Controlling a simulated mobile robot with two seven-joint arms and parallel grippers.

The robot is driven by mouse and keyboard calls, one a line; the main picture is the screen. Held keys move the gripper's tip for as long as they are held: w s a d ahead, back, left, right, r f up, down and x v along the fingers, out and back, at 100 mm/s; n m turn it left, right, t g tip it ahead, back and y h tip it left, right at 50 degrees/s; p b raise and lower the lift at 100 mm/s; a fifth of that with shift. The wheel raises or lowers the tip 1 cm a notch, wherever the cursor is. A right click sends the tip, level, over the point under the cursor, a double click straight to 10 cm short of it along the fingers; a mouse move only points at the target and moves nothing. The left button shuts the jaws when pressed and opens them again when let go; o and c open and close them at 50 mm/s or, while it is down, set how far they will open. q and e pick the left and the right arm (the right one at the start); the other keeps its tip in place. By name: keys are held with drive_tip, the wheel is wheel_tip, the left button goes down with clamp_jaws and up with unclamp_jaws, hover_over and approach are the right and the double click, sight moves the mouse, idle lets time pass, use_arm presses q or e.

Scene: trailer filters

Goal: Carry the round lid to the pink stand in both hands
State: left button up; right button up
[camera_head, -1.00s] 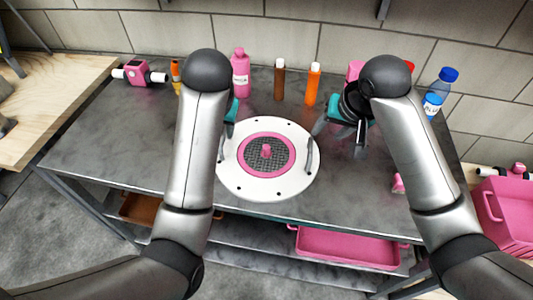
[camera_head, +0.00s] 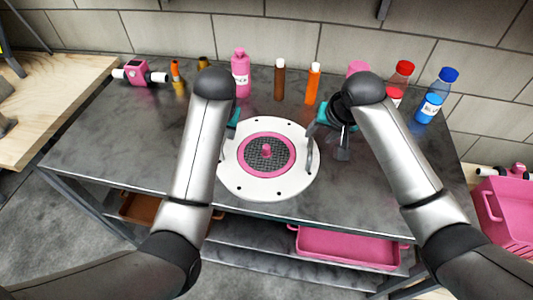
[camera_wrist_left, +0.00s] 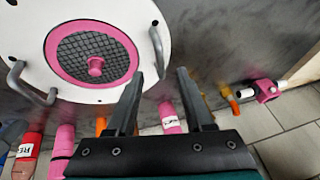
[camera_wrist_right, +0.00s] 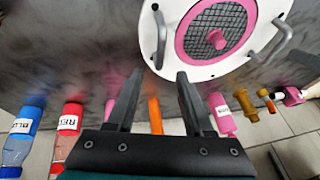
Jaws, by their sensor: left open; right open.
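The round lid (camera_head: 236,178) is white with a pink ring, dark mesh and a pink knob. It lies flat on the grey table, with a grey handle on each side. My right gripper (camera_head: 327,146) is open just beyond its right handle (camera_head: 310,155). In the right wrist view that handle (camera_wrist_right: 160,38) lies ahead of the open, empty fingertips (camera_wrist_right: 159,75). My left gripper is mostly hidden behind my arm in the head view. In the left wrist view it (camera_wrist_left: 160,74) is open and empty, with a handle (camera_wrist_left: 157,50) just ahead. I cannot identify the pink stand.
Along the back stand a pink bottle (camera_head: 240,75), brown bottle (camera_head: 279,82), orange bottle (camera_head: 313,85), red-capped bottle (camera_head: 402,75) and blue-capped bottle (camera_head: 437,95). A pink tray (camera_head: 350,248) is on the shelf below. A pink crate (camera_head: 505,215) stands at right. The table's left part is clear.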

sight(311, 142)
use_arm(q)
drive_tip(key=shift+x, duration=4.25)
use_arm(e)
drive_tip(key=shift+x, duration=4.25)
use_arm(q)
drive_tip(key=shift+c, duration=0.4)
use_arm(e)
drive_tip(key=shift+c, duration=0.4)
use_arm(q)
clamp_jaws()
use_arm(e)
clamp_jaws()
drive_tip(key=shift+r, duration=0.1)
